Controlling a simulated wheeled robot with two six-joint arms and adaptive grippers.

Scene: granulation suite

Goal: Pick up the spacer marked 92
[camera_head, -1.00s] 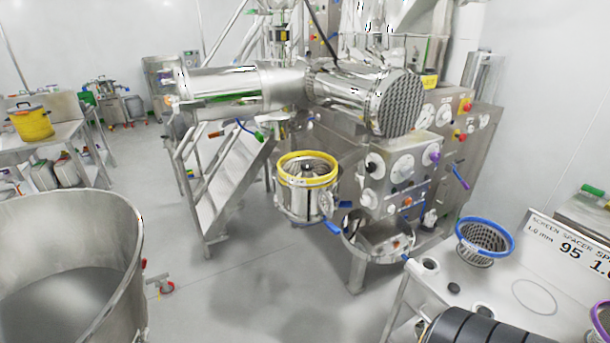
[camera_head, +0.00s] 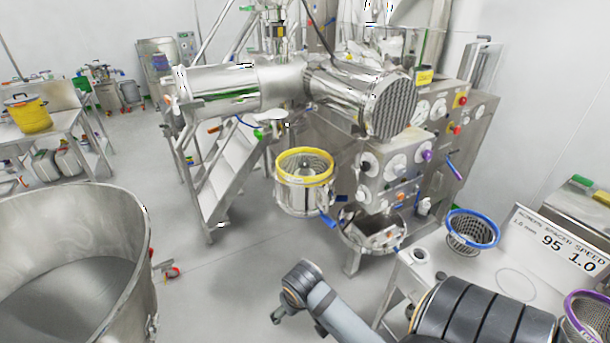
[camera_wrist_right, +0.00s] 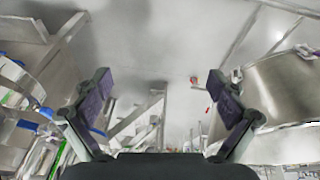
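No spacer with a readable 92 shows in either view. A small pale ring-like piece with a dark centre (camera_head: 420,256) sits at the left corner of the steel table in the head view; I cannot read any mark on it. A sign (camera_head: 556,245) on this table reads screen, spacer, speed, with 1.0 mm, 95 and 1.0. In the wrist view my right gripper (camera_wrist_right: 161,82) is open and empty, its two dark fingers wide apart over the room. My right arm enters the head view low down, partly over the table's near side. My left gripper is not in view.
A blue-rimmed screen basket (camera_head: 473,232) stands on the steel table (camera_head: 455,262), a purple-rimmed one (camera_head: 592,318) at the right edge. The mill with a yellow-rimmed screen (camera_head: 304,168) stands behind. A large steel bowl (camera_head: 145,270) is at left. Floor between is clear.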

